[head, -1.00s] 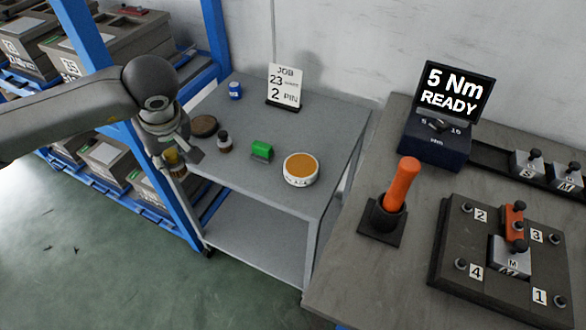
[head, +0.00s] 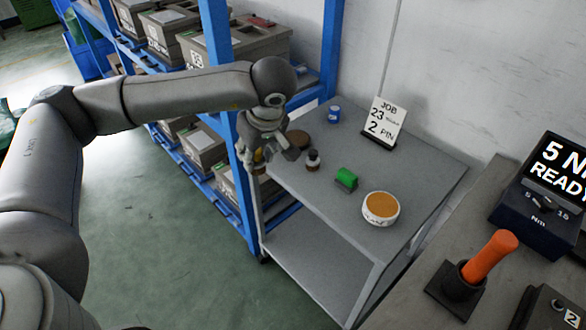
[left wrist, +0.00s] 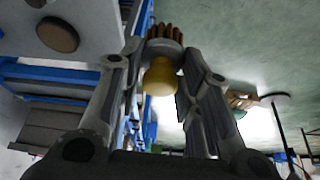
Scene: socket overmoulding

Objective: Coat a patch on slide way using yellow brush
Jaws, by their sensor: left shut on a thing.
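My left gripper (head: 268,152) is beside the near-left edge of the grey trolley, at the end of my outstretched arm. In the left wrist view its fingers (left wrist: 162,62) are shut on the yellow brush (left wrist: 160,80). The brush has a rounded yellow handle, a grey collar and brown bristles. In the head view the brush is small and largely hidden by the gripper. I cannot make out a slide way in these frames. My right gripper is not in view.
The grey trolley (head: 325,215) carries a round tin with orange contents (head: 380,208), a green-topped block (head: 346,179), a dark bottle (head: 313,160), a brown disc (head: 298,139), a blue jar (head: 333,114) and a job card (head: 384,122). A blue rack (head: 216,32) stands close behind my gripper.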

